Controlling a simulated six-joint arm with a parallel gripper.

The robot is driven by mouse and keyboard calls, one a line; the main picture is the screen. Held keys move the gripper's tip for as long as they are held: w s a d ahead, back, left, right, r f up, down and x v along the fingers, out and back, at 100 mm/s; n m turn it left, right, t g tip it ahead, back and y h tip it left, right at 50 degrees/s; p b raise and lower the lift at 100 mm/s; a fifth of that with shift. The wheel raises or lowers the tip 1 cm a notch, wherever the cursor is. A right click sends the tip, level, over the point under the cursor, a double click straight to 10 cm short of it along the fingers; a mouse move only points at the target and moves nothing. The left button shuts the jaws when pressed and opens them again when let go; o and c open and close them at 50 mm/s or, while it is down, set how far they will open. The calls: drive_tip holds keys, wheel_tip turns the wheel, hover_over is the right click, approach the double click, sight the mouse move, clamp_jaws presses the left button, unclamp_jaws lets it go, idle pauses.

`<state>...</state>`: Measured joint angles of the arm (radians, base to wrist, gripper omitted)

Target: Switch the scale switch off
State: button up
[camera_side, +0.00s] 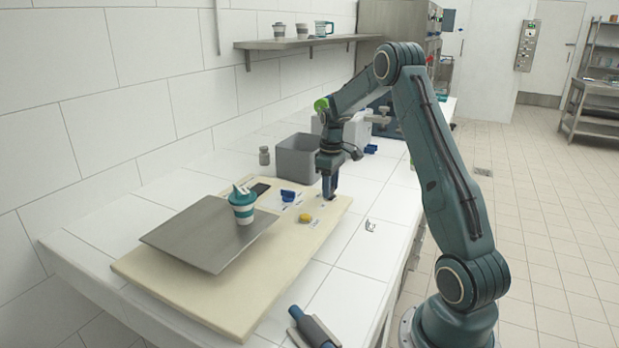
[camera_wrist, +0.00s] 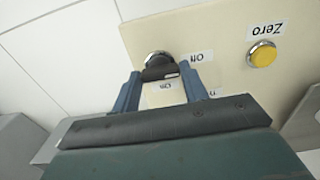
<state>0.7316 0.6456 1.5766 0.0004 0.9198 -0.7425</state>
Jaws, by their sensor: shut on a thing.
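The scale (camera_side: 178,290) is a cream slab with a metal plate (camera_side: 205,235) on top. Its switch (camera_wrist: 158,60) has a dark knob on a round metal base in the wrist view. An Off label (camera_wrist: 197,57) is beside it and an On label (camera_wrist: 164,87) is on the gripper's side. My gripper (camera_wrist: 160,75) has its two blue fingers on either side of the knob, shut on it. In the side view my gripper (camera_side: 328,196) points down at the scale's far right end and hides the switch. I cannot tell which setting the knob is at.
A blue part (camera_side: 288,195) is on the scale. A grey bin (camera_side: 297,158) stands behind.

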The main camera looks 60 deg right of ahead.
idle(0.3)
drive_tip(key=o, duration=1)
drive_tip(key=shift+r, duration=0.1)
wheel_tip(320, 180, up, 14)
drive_tip(key=shift+f, duration=0.15)
